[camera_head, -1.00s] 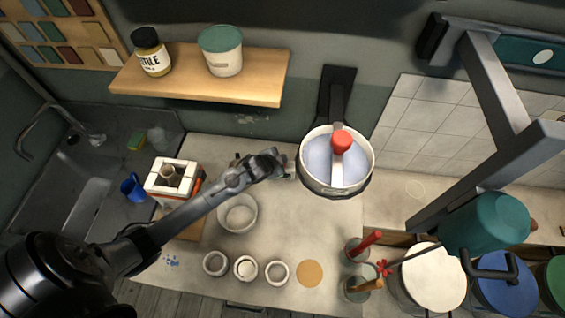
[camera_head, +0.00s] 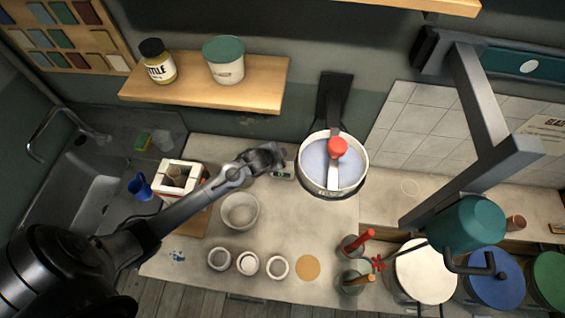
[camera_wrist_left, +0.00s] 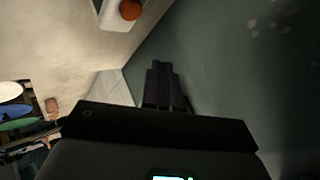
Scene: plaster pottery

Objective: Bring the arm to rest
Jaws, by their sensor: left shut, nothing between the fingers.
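My left arm comes in from the left in the head view, and its gripper (camera_head: 279,153) is over the back of the worktop (camera_head: 320,225), just left of the white pot (camera_head: 333,180) with a red knob. In the left wrist view the two dark fingers (camera_wrist_left: 165,85) lie together, shut, with nothing between them. The dark green wall fills the right of that view, and a white edge with the orange-red knob (camera_wrist_left: 130,9) shows at the top. My right gripper is in neither view.
A white bowl (camera_head: 240,211) and several small rings stand on the worktop. A wooden shelf (camera_head: 200,88) with two jars hangs above at the back. A sink (camera_head: 85,190) is on the left. A grey frame with a teal container (camera_head: 468,224) and several round tubs stand on the right.

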